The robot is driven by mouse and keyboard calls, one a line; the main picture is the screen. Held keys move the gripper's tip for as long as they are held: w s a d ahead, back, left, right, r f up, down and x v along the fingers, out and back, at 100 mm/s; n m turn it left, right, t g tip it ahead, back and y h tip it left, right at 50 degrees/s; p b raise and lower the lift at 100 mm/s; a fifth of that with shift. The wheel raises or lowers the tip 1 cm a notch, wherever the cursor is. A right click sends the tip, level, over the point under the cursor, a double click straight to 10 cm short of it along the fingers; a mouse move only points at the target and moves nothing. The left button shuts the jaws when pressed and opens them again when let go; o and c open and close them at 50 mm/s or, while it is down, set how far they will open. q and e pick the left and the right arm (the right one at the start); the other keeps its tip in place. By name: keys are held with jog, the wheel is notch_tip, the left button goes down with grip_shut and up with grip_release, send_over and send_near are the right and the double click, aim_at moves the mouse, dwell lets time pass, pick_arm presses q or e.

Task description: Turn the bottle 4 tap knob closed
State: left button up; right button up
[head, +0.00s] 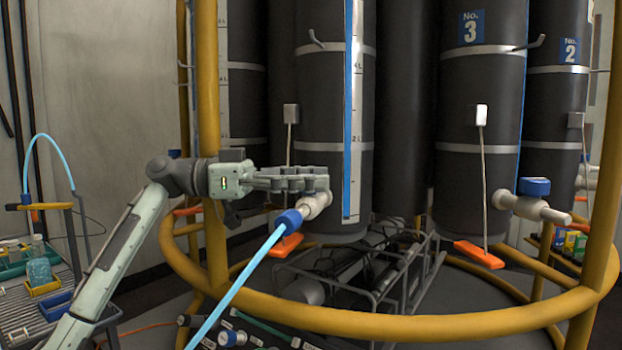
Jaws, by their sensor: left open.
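A tall black bottle (308,112) stands in the middle of the head view, left of the bottle marked No. 3; no number shows on it. Its white tap (315,204) sits low on its front, with a blue coupling (291,219) and a light blue hose (240,280) running down to the left. No knob shows on this tap; my left gripper (320,179) covers the area just above it. That gripper is open, its fingers pointing right. I cannot tell whether the fingers touch the tap or a knob. My right gripper is not in view.
A yellow ring frame (400,326) with posts surrounds the bottles. Bottle No. 3 (478,110) has a white tap with a blue knob (535,187); bottle No. 2 (555,120) stands at right. A grey slatted bench (30,318) stands at left.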

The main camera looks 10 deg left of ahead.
pick_arm(q)
notch_tip(320, 180, up, 10)
dwell(0.6)
jog(key=shift+f, duration=0.1)
